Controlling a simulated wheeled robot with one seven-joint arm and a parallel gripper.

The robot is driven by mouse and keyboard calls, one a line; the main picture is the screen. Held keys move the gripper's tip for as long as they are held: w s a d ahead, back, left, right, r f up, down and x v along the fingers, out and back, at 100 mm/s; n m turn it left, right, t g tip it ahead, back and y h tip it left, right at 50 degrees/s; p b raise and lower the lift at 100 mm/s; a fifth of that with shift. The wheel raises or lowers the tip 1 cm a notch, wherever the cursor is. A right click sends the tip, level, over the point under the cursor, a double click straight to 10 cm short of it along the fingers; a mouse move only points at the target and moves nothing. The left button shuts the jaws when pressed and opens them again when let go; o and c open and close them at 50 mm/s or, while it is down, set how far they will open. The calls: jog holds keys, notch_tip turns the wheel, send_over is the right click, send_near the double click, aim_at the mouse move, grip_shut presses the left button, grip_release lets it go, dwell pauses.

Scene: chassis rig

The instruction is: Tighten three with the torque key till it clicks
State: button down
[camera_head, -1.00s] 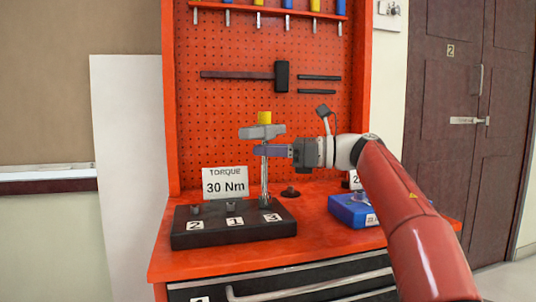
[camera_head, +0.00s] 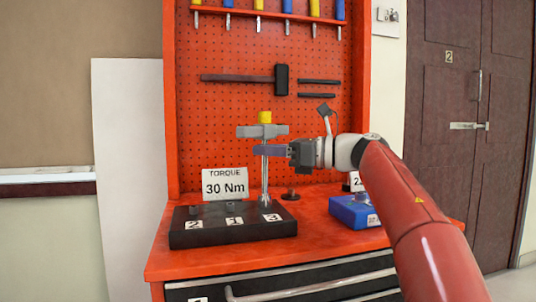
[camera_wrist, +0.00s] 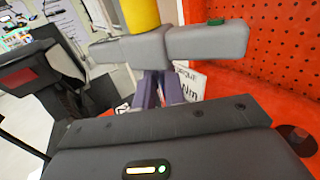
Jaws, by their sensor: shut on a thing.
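The torque key (camera_head: 262,131) stands upright, with a grey crossbar, a yellow top and a long metal shaft. Its lower end is at the position labelled three (camera_head: 271,217) on the black block (camera_head: 245,236); the exact seating is too small to tell. My gripper (camera_head: 268,150) is shut on the key's shaft just below the crossbar, reaching in from the right. In the wrist view the crossbar (camera_wrist: 200,42) fills the top, with a green patch (camera_wrist: 216,22) near its right end. My fingers (camera_wrist: 168,87) show below it, with the shaft hidden. Positions two (camera_head: 193,224) and one (camera_head: 234,221) are to the left.
A "TORQUE 30 Nm" card (camera_head: 225,184) stands behind the block. A blue box (camera_head: 352,212) sits to the right on the red bench (camera_head: 310,235). A small dark knob-like piece (camera_head: 290,195) is behind the key. The red pegboard (camera_head: 230,120) rises at the back.

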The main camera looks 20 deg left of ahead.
jog(key=shift+s+m+t+h+b, duration=0.1)
jog(key=shift+m+t+h+b, duration=0.1)
jog(key=shift+m+t+b, duration=1)
jog(key=shift+s+m+t+h+b, duration=0.15)
jog(key=shift+m+t+b, duration=0.45)
jog(key=shift+t+b, duration=0.7)
jog(key=shift+s+r+m+t+h+p, duration=0.15)
jog(key=shift+m+t+h+p, duration=0.15)
jog(key=shift+t, duration=0.4)
jog(key=shift+a+m+t+h, duration=0.15)
jog(key=shift+m+t+h, duration=0.1)
jog(key=shift+m+t, duration=0.35)
jog(key=shift+m+t+h+p, duration=0.5)
jog(key=shift+m+t+h, duration=0.45)
jog(key=shift+t, duration=0.65)
jog(key=shift+m+t+h+p, duration=1.15)
jog(key=shift+t+p, duration=0.15)
jog(key=shift+p, duration=0.7)
jog(key=shift+m+t+h+p, duration=1.1)
jog(key=shift+h+p, duration=0.2)
jog(key=shift+p, duration=2.55)
jog(key=shift+m+h+p, duration=0.3)
jog(key=shift+p, duration=0.55)
